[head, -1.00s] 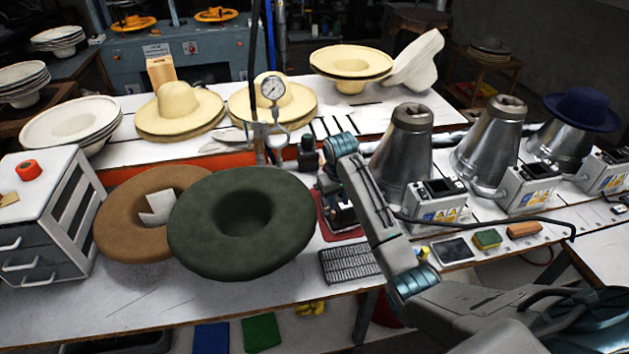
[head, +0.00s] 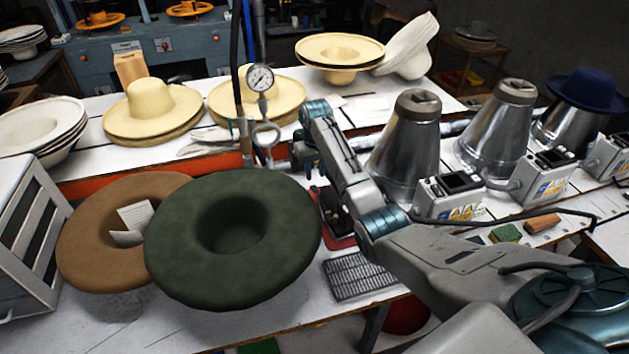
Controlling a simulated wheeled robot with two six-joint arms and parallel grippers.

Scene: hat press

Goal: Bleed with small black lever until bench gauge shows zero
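The bench gauge (head: 260,78) is a round white dial on a thin upright pipe behind the green hat; its needle is too small to read. A metal ring (head: 266,133) shows on the fitting below it. My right gripper (head: 301,158) is a dark shape just right of this fitting, at the end of my arm. It is partly hidden by my wrist, so I cannot tell whether it is open, shut or touching anything. I cannot make out the small black lever among the dark parts there. My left gripper is not in view.
A green felt hat (head: 285,245) and a brown one (head: 85,245) lie at the front of the bench (head: 190,325). Cream hats (head: 150,105) stand behind. Metal cones (head: 405,145) and control boxes (head: 450,197) are on the right. A black grille (head: 358,277) lies beside the green hat.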

